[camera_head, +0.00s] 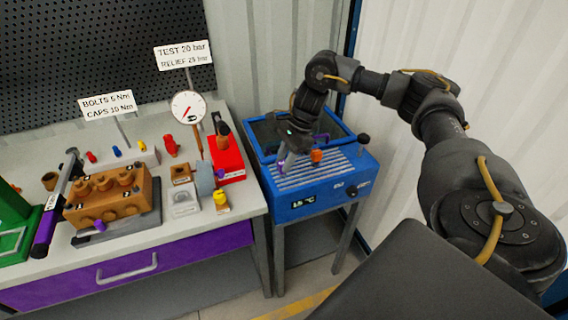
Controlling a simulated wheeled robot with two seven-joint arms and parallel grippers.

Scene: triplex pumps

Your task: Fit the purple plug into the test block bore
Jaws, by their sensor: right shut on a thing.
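My right gripper (287,152) is over the blue box at the centre, pointing down. It is shut on a small purple piece, likely the purple plug (281,165), which shows at its fingertips just above or at the slatted top. Whether the piece touches the slats is hard to tell. On the bench at left, a brown block (118,203) with several round tops sits on a dark plate, with another purple piece (99,225) at its front. I cannot tell for sure which block is the test block, and no bore shows clearly. My left gripper is out of view.
A gauge (188,107), red box (228,160), grey block (184,200) and yellow piece (221,201) crowd the bench's right end.

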